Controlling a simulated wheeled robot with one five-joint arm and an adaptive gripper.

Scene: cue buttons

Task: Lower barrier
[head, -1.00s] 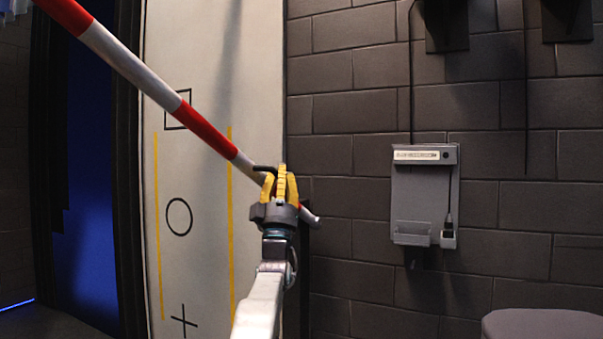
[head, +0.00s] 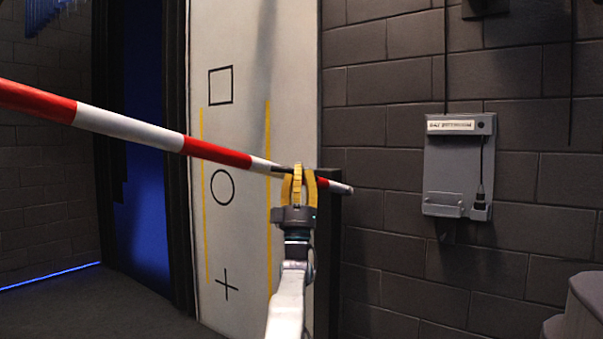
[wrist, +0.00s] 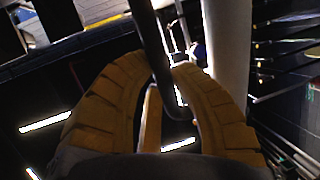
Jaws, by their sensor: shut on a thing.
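The barrier pole (head: 130,130), striped red and white, slopes gently from the upper left down to its grey tip at the right. My gripper (head: 298,182), with yellow fingers, is at the pole's right part, in front of a dark post (head: 328,225). In the wrist view the yellow fingers (wrist: 158,85) close around a dark bent rod (wrist: 150,45), which looks like a handle on the barrier. The pale pole (wrist: 228,60) passes close beside the fingers there. The exact contact on the handle is partly hidden by the fingers.
A white panel (head: 236,130) with a square, circle and plus between yellow lines stands behind the pole. A grey wall box (head: 458,165) hangs on the brick wall at right. A dark grey object (head: 585,310) is at the lower right.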

